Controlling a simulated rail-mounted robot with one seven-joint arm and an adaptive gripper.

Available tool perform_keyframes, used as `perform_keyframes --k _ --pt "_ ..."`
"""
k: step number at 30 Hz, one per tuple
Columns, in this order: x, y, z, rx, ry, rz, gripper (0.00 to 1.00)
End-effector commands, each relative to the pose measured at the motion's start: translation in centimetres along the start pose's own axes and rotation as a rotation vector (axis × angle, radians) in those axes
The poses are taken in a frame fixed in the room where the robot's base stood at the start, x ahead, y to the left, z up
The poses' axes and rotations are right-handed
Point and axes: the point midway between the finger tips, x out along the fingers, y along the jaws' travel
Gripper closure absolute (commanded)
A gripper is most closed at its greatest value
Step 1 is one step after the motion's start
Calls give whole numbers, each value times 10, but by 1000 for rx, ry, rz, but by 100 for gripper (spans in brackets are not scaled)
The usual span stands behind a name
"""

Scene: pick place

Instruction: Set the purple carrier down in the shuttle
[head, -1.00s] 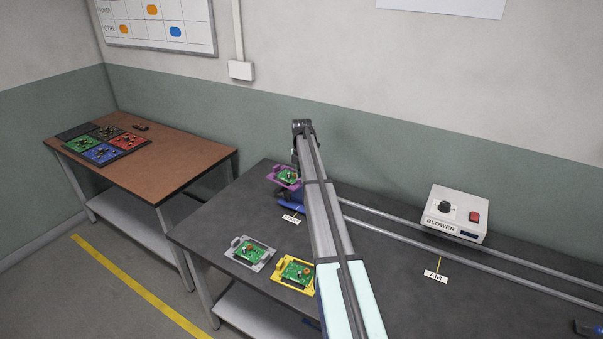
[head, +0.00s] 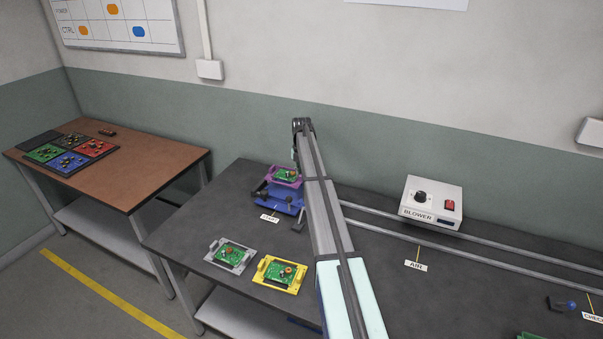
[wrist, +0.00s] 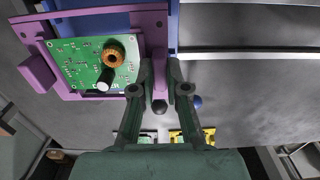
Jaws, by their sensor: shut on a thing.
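The purple carrier (wrist: 39,75) holds a green circuit board with a copper coil and a dark cylinder. My gripper (wrist: 160,103) is shut on the carrier's purple tab in the wrist view. In the head view the carrier (head: 283,184) appears over the back part of the blue shuttle (head: 283,204), at the back left of the dark table. The shuttle also shows behind the carrier in the wrist view (wrist: 80,27). I cannot tell whether carrier and shuttle touch. My arm hides part of the shuttle's right side and most of the gripper in the head view.
A grey carrier (head: 213,256) and a yellow carrier (head: 263,275), both with boards, lie nearer the table's front edge. Two rails (head: 390,227) run right from the shuttle. A blower box (head: 433,197) stands behind them. A brown table (head: 125,172) with coloured trays is left.

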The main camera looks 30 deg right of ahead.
Motion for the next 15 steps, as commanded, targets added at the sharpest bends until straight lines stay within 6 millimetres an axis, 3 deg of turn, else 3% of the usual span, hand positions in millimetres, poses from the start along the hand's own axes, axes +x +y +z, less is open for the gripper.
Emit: perform_keyframes --k 15 --pt "46 0 0 1 0 0 100"
